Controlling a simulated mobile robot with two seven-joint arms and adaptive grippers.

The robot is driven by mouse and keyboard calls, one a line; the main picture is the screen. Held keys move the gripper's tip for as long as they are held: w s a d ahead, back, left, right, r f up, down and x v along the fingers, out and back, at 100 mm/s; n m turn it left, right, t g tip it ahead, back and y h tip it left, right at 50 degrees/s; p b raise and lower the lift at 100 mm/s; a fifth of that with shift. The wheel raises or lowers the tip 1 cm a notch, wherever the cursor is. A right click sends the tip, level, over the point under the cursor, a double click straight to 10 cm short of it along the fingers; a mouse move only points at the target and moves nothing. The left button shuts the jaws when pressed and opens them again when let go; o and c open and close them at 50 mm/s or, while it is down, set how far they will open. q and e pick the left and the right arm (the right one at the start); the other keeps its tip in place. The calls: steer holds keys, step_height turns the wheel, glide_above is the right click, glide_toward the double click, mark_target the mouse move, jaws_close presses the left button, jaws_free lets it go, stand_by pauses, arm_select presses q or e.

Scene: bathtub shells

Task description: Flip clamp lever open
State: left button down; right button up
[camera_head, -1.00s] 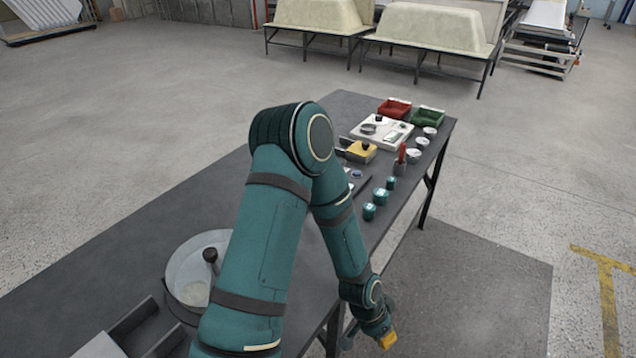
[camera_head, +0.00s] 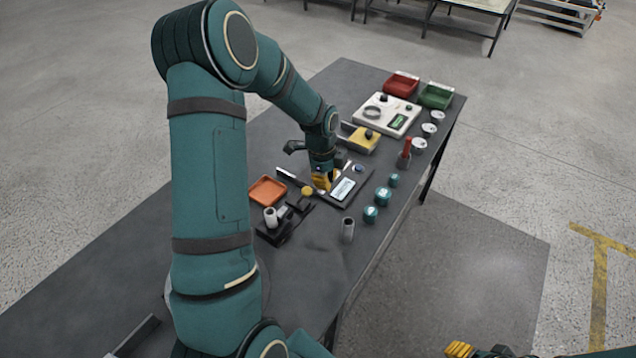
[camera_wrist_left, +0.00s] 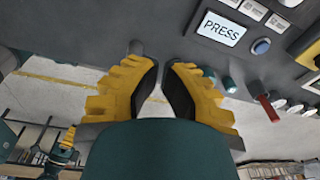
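My left gripper (camera_head: 322,182) is over the table beside the panel with a lit screen (camera_head: 343,189). In the left wrist view its yellow fingers (camera_wrist_left: 160,90) are apart with nothing between them. A black fixture (camera_head: 272,232) with a light grey cylinder stands left of the gripper; a dark part with a yellow round top (camera_head: 307,191) is close to it. I cannot tell for sure which part is the clamp lever. The screen reads "PRESS" in the left wrist view (camera_wrist_left: 220,28). My right gripper (camera_head: 459,350) shows only its yellow tips at the bottom edge.
An orange tray (camera_head: 268,190) lies behind the fixture. A grey cylinder (camera_head: 348,230) and teal jars (camera_head: 371,214) stand near the table's right edge. A yellow block (camera_head: 364,140), a white scale-like device (camera_head: 388,115), red (camera_head: 401,85) and green bins (camera_head: 436,96) are farther back.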

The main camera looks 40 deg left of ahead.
arm_select(q)
steer(key=f, duration=0.6)
steer(key=d+f, duration=0.1)
steer(key=f, duration=0.2)
steer(key=shift+w+f+b, duration=0.3)
steer(key=shift+w+f, duration=0.05)
steer(key=shift+w, duration=0.05)
steer(key=a, duration=0.2)
steer(key=s+a, duration=0.1)
steer(key=shift+r, duration=0.4)
steer(key=shift+a+p, duration=0.3)
steer(key=shift+a, duration=0.1)
steer(key=shift+s+r, duration=0.1)
